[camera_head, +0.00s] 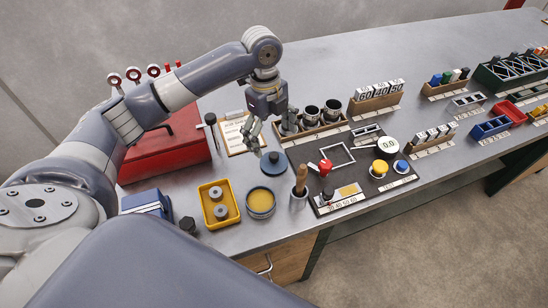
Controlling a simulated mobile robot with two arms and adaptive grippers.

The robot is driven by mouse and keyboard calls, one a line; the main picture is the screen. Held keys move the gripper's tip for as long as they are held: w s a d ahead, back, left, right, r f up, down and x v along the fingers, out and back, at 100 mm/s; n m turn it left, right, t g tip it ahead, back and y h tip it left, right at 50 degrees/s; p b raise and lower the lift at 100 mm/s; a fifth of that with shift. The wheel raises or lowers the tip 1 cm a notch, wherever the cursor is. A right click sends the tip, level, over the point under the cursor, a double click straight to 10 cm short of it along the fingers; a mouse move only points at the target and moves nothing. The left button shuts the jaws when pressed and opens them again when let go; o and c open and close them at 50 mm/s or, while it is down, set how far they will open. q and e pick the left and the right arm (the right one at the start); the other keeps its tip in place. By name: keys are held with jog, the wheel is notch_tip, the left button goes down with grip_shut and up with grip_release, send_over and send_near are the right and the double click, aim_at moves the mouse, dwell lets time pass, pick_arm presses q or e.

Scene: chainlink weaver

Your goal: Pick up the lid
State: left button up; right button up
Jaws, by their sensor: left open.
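The lid (273,163) is a dark blue round disc with a small raised knob, lying flat on the grey bench. Just in front of it stands an open round tin (260,203) with yellowish contents. My left gripper (271,135) points down, just behind and above the lid in the picture. Its fingers are spread with nothing between them, and it looks apart from the lid. My right gripper is out of view.
A yellow tray (205,215) with grey round parts is left of the tin. A pot holding a wooden-handled tool (299,185) stands right of it. A wooden rack with dark cups (312,118) is close to the gripper. A red case (165,150) lies left.

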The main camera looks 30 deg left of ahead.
aim_at(273, 156)
pick_arm(q)
jog(key=shift+s+d+f, duration=0.15)
jog(key=shift+d+f, duration=0.05)
jog(key=shift+f, duration=0.85)
jog(key=shift+f+p, duration=0.3)
jog(key=shift+f, duration=0.35)
notch_tip(273, 156, down, 4)
jog(key=shift+r+p, duration=0.15)
jog(key=shift+p, duration=0.45)
jog(key=shift+d+f, duration=0.1)
jog(key=shift+f, duration=0.35)
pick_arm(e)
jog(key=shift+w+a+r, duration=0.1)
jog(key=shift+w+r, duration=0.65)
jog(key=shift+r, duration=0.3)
pick_arm(q)
jog(key=c, duration=1.3)
jog(key=shift+s, duration=0.1)
grip_shut()
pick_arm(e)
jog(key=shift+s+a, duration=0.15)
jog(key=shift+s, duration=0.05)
